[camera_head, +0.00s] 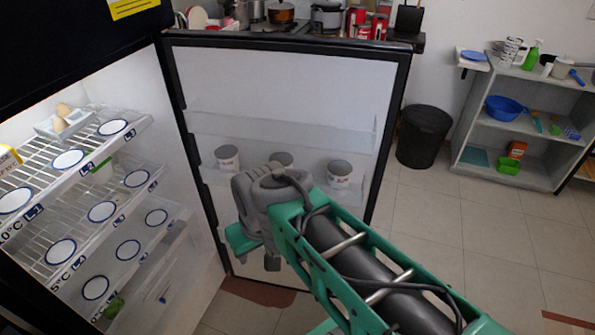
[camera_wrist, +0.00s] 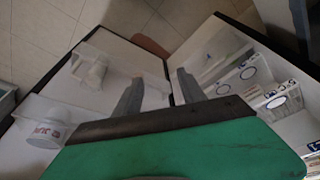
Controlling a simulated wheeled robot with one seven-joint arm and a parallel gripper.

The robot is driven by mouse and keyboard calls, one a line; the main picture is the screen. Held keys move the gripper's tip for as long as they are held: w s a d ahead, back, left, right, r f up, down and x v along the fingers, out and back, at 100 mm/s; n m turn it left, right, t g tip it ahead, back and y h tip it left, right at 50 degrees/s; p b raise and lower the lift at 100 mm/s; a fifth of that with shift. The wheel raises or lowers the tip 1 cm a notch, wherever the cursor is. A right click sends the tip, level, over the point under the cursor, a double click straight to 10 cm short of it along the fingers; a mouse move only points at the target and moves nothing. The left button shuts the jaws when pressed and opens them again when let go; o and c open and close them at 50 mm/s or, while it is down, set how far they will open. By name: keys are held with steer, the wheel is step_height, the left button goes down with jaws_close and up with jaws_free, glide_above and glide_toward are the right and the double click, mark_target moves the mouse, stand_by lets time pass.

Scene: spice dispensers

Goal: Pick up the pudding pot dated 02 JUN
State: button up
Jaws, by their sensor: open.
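In the wrist view one pot (camera_wrist: 46,134) at the left shows red lettering, not clearly legible, and another pot (camera_wrist: 96,73) stands farther along the shelf. Which one is dated 02 JUN I cannot tell. My gripper (camera_head: 258,250) is open and empty in front of the door, apart from the pots; its fingers (camera_wrist: 160,92) show in the wrist view.
The fridge's wire shelves (camera_head: 85,185) at the left carry round blue-rimmed labels and an egg tray (camera_head: 64,123). The open door (camera_head: 290,85) stands behind my arm. A black bin (camera_head: 424,137) and a grey shelf unit (camera_head: 525,130) stand right, with clear floor before them.

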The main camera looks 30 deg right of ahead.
steer(key=o, duration=0.5)
steer(key=w+d+f+m+t+y+p, duration=0.1)
steer(key=w+d+p, duration=0.2)
steer(key=d, duration=1.1)
steer(key=shift+f+m+t, duration=0.3)
steer(key=shift+t, duration=0.1)
steer(key=t+h+p, duration=0.3)
steer(key=t, duration=0.3)
glide_toward(346, 175)
steer(key=a+f+x, duration=0.1)
steer(key=x, duration=0.5)
steer(key=p+x, duration=0.1)
steer(key=x, duration=0.2)
steer(key=d+x, duration=0.1)
steer(key=x, duration=0.1)
steer(key=shift+w+d+r+p, duration=0.1)
steer(key=shift+w+r+p, duration=0.2)
steer(key=shift+p, duration=0.05)
